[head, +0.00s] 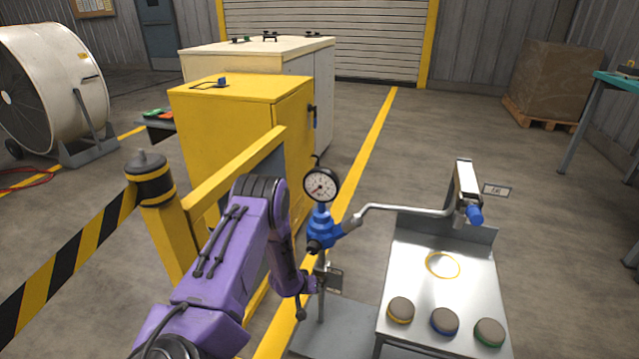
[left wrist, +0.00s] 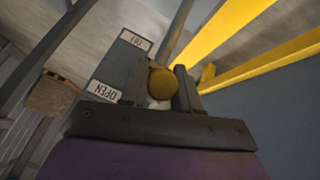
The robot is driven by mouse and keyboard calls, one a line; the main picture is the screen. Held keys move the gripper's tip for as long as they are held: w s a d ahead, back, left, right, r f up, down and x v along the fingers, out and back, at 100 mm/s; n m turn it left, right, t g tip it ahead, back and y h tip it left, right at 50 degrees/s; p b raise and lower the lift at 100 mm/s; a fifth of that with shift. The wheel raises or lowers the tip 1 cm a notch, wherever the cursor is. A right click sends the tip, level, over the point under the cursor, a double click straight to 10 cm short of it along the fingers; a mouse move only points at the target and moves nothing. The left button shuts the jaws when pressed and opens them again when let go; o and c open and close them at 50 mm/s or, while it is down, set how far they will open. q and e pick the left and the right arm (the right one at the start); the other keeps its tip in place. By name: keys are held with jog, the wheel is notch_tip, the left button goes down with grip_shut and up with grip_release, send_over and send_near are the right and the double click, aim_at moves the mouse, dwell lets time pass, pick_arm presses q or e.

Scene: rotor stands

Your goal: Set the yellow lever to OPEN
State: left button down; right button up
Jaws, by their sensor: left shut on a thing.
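The yellow lever (left wrist: 162,83) shows in the left wrist view as a round yellow knob end. My left gripper (left wrist: 164,88) is shut on it, with one dark finger on each side. The lever's shaft is mostly hidden behind the knob and fingers. The OPEN label (left wrist: 104,91) lies to the left of the knob. A second label (left wrist: 137,43), not clearly legible, sits farther up on the same grey plate. In the head view my left gripper (head: 312,284) is at the grey post below the blue valve body, and the lever is hidden there. My right gripper is not in view.
A pressure gauge (head: 321,186) tops the blue valve body (head: 322,230), with a pipe running right. A metal stand (head: 415,265) with several round-topped buttons is right of the post. A yellow barrier rail (head: 235,170) and yellow cabinet (head: 240,125) stand behind my arm.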

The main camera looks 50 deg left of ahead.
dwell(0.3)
pick_arm(q)
jog(key=c, duration=0.9)
grip_release()
jog(key=p+v, duration=0.4)
jog(key=v, duration=0.6)
jog(key=shift+s+r, duration=0.2)
jog(key=shift+r, duration=0.05)
